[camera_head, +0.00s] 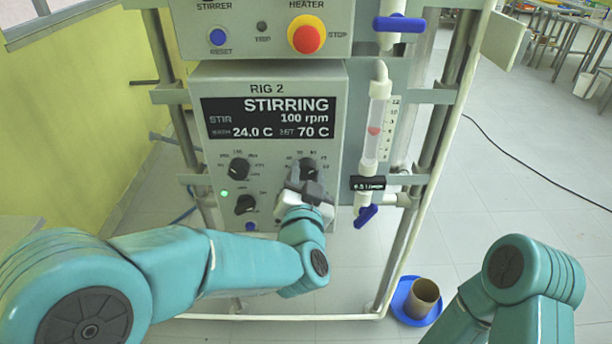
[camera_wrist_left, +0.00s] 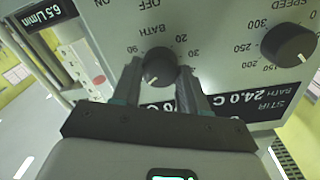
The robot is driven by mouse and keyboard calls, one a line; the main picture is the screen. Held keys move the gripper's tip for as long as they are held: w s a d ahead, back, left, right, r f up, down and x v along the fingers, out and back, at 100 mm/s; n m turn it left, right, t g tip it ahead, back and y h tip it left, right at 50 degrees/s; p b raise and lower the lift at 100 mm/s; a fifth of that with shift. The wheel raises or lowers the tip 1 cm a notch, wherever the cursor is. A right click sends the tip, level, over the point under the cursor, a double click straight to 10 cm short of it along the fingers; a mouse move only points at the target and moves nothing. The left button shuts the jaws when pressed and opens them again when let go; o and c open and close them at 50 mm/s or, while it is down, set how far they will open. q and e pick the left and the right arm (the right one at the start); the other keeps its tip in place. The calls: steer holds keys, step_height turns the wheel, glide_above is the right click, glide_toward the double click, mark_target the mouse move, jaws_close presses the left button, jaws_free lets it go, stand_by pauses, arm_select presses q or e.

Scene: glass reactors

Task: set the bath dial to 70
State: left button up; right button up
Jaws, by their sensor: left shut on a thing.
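The bath dial (camera_head: 308,167) is a black knob at the right of the RIG 2 panel (camera_head: 269,89). In the left wrist view the bath dial (camera_wrist_left: 159,68) sits between the two fingers of my left gripper (camera_wrist_left: 160,85), with the word BATH beside it. My left gripper (camera_head: 306,181) is shut on the dial and partly covers it and its scale in the head view. The display (camera_head: 266,118) reads STIRRING, 100 rpm, 24.0 C and SET 70 C. My right arm shows at the lower right, but its gripper is not visible.
A speed dial (camera_head: 237,168) and a lower black knob (camera_head: 244,204) are left of the bath dial. A red stop button (camera_head: 306,34) is above. A flow meter with blue valve handle (camera_head: 366,215) stands right. A brown cup (camera_head: 422,298) stands on a blue dish (camera_head: 405,308) on the floor.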

arm_select(q)
steer(key=shift+r, duration=0.3)
steer(key=o, duration=0.8)
steer(key=shift+w, duration=0.1)
steer(key=shift+o, duration=1.3)
steer(key=shift+f, duration=0.15)
steer(key=s+b, duration=0.1)
steer(key=s, duration=1.5)
steer(key=shift+s+a, duration=0.2)
steer(key=shift+a, duration=0.15)
